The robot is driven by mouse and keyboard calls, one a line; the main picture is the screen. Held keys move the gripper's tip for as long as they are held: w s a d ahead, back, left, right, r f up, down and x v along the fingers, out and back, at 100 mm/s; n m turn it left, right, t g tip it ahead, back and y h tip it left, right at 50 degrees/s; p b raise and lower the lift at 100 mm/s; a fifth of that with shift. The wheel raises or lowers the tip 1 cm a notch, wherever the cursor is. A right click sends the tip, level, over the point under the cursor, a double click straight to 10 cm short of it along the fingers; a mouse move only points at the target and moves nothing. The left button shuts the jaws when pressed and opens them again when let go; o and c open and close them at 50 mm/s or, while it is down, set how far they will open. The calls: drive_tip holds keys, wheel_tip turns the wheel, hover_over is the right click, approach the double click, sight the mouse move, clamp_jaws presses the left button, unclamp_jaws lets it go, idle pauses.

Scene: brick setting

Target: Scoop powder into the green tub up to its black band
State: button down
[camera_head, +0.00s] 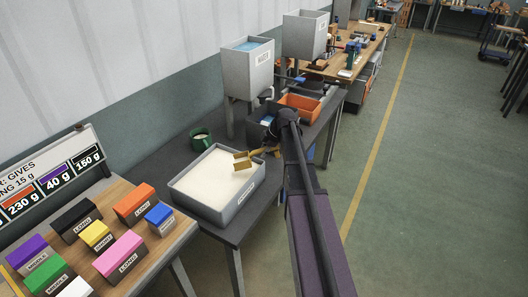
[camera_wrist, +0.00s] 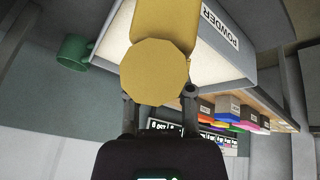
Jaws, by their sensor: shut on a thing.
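The green tub (camera_head: 201,141) stands upright on the dark bench, just behind the powder bin; it also shows in the wrist view (camera_wrist: 72,52). Its black band and its fill level cannot be made out. The grey bin (camera_head: 212,212) is open and holds white powder (camera_head: 208,183). My gripper (camera_head: 270,150) is shut on a yellow scoop (camera_head: 242,161) at the bin's right rear edge. The scoop's head is over the powder; whether it touches the powder or carries any is unclear. In the wrist view the scoop (camera_wrist: 155,72) fills the space between my fingers (camera_wrist: 159,100).
A wooden table (camera_head: 165,243) with several coloured labelled blocks and a sign board (camera_head: 50,180) stands at front left. Grey hoppers (camera_head: 247,72) and an orange bin (camera_head: 301,105) are behind the tub.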

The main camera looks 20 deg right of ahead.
drive_tip(key=shift+w+a+r+g+h+p, duration=0.2)
drive_tip(key=shift+a+r+h+p, duration=0.25)
drive_tip(key=shift+a+p, duration=0.2)
drive_tip(key=shift+w+a+r+g+h+p, duration=0.1)
drive_tip(key=shift+w+a+r+h+p, duration=0.25)
drive_tip(key=shift+a+p, duration=0.3)
drive_tip(key=shift+w+a+r+g+h+p, duration=0.1)
drive_tip(key=shift+a+r+h+p, duration=0.35)
drive_tip(key=shift+a+p, duration=0.2)
idle(0.4)
drive_tip(key=shift+w+a+r+n+g+h+p, duration=0.1)
drive_tip(key=shift+w+a+r+g+h+p, duration=0.2)
drive_tip(key=shift+a, duration=0.35)
drive_tip(key=shift+w+a+r+n+t+h+p, duration=0.15)
drive_tip(key=shift+a+r+h+p, duration=0.25)
drive_tip(key=shift+a, duration=0.25)
drive_tip(key=shift+w+a+r+n+g+h+p, duration=0.1)
drive_tip(key=shift+w+a+r+g+h+p, duration=0.2)
drive_tip(key=shift+a, duration=0.35)
drive_tip(key=shift+s, duration=0.15)
wheel_tip(320, 180, up, 3)
drive_tip(key=t+y, duration=0.1)
drive_tip(key=y, duration=0.2)
drive_tip(key=t+y, duration=0.1)
drive_tip(key=y, duration=0.2)
drive_tip(key=shift+f+t, duration=0.1)
drive_tip(key=shift+t, duration=0.15)
idle(0.5)
